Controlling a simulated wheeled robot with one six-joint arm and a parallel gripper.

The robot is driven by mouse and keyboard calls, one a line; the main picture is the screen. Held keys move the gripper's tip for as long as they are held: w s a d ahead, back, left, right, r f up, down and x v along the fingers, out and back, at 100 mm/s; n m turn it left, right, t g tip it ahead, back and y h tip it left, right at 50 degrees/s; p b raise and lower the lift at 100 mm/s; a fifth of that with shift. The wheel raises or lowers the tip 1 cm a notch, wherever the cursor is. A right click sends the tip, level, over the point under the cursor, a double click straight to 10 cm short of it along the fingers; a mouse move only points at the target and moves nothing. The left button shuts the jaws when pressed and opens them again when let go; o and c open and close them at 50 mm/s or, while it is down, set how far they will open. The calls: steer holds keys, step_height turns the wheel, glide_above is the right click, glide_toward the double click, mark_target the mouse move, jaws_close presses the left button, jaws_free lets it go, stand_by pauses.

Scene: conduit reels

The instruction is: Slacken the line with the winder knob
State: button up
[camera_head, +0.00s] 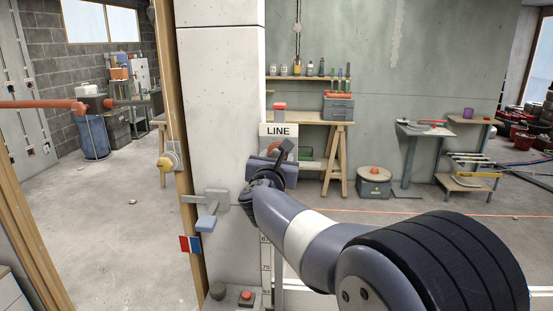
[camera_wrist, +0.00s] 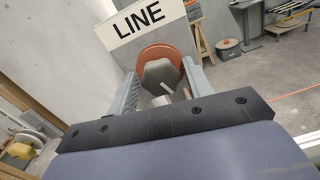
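A white sign reading LINE (camera_head: 278,130) is on the pale pillar; the sign also shows in the wrist view (camera_wrist: 143,20). Below it in the wrist view is the winder knob (camera_wrist: 160,73), a grey lobed knob in front of an orange disc (camera_wrist: 160,50). A small pale peg shows at the knob's lower side. My gripper (camera_wrist: 162,76) is open, one finger on each side of the knob, with narrow gaps seeming to show. In the head view my gripper (camera_head: 280,155) is below the sign and largely hides the knob. The line itself is not clearly visible.
A numbered strip (camera_head: 266,250) runs below my gripper. A workbench (camera_head: 310,118) stands behind.

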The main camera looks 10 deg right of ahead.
steer(key=c, duration=0.7)
steer(key=shift+n, duration=0.4)
steer(key=m+p, duration=0.4)
steer(key=m, duration=0.7)
steer(key=m+p, duration=0.5)
steer(key=m, duration=0.6)
steer(key=m+p, duration=0.4)
steer(key=m, duration=0.7)
steer(key=shift+f+y, duration=0.3)
